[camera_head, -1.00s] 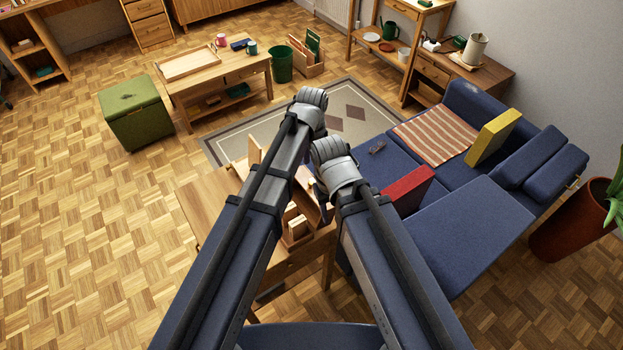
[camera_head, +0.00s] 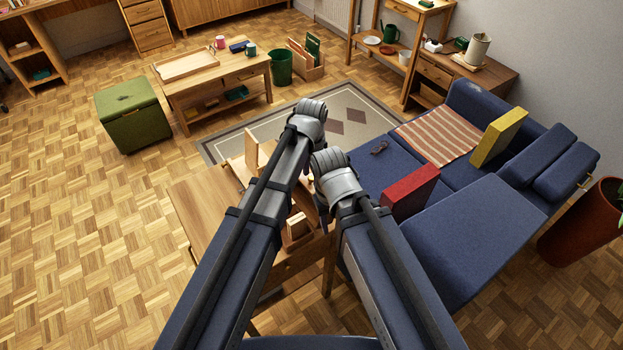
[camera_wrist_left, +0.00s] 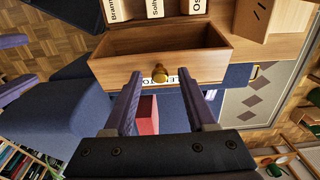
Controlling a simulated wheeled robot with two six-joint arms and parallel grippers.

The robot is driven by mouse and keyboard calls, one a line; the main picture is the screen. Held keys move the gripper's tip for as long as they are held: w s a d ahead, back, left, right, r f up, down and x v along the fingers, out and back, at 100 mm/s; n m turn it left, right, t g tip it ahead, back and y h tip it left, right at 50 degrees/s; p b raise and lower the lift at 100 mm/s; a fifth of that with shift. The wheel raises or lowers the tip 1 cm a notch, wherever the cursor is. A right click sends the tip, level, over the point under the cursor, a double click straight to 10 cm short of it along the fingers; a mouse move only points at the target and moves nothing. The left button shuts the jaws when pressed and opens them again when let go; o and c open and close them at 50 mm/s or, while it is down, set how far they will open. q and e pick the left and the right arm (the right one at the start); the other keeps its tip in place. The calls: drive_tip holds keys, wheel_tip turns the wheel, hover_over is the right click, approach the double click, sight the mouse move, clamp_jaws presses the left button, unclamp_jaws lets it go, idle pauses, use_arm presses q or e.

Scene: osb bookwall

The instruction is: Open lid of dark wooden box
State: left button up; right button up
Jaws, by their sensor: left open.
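The compartment looks empty. I cannot make out a dark wooden box or its lid for certain. In the head view a wooden desk (camera_head: 196,208) with small wooden pieces is partly hidden under my arms. My right gripper is hidden behind its arm.
A blue sofa (camera_head: 478,235) with a red cushion-like block (camera_head: 411,190) and a yellow one (camera_head: 499,138) stands close on the right. A green storage box (camera_head: 134,113) and a low table (camera_head: 212,83) are farther off. Parquet is clear at left.

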use_arm(q)
drive_tip(key=shift+c, duration=0.4)
clamp_jaws()
idle(1.0)
